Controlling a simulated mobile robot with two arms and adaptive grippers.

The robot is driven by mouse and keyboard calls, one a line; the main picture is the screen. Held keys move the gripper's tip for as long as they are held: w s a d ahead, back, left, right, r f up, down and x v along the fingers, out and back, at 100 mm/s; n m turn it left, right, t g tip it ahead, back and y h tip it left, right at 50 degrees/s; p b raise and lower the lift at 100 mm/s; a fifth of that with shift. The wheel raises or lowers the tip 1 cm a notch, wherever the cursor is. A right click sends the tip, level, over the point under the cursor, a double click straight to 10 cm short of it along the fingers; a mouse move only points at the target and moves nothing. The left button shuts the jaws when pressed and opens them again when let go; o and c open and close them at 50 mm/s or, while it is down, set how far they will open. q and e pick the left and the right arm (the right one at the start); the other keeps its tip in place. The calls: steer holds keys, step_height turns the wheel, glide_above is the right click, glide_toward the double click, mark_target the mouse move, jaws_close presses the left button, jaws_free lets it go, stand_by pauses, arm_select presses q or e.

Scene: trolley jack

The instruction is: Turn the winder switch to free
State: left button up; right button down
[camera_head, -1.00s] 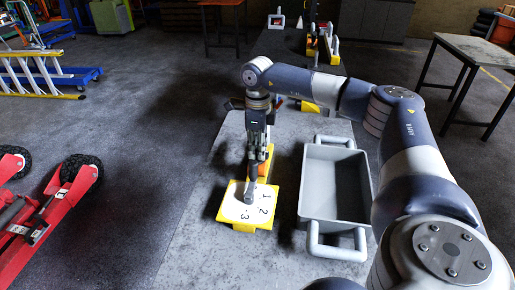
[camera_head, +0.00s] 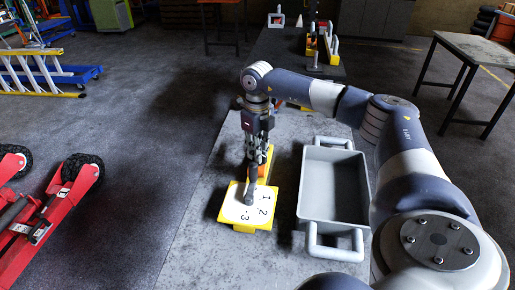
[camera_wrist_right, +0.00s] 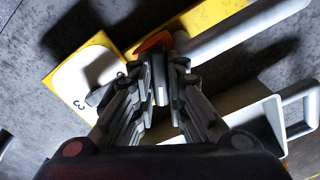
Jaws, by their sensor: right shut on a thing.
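The winder switch has a yellow base with a white plate (camera_head: 234,211) marked 1, 2 and 3. A dark grey lever (camera_head: 250,190) lies over the plate, its rounded end between the plate's left part and the numbers. My right gripper (camera_head: 255,165) comes down from above at the plate's far edge, shut on the lever. In the right wrist view, the fingers (camera_wrist_right: 160,95) are close together and hide the gripped part. The lever's end (camera_wrist_right: 101,95) shows beside them over the white plate (camera_wrist_right: 85,78). My left gripper is not in view.
A grey tray (camera_head: 307,205) with handles stands right of the switch on the grey table (camera_head: 200,235). An orange and yellow part (camera_head: 264,165) is close behind my gripper. A red wheeled jack (camera_head: 50,215) is at the left. The table left of the switch is clear.

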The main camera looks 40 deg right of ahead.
steer(key=shift+r+m, duration=0.1)
steer(key=shift+m, duration=0.7)
steer(key=c, duration=1.9)
jaws_free()
step_height(320, 180, up, 12)
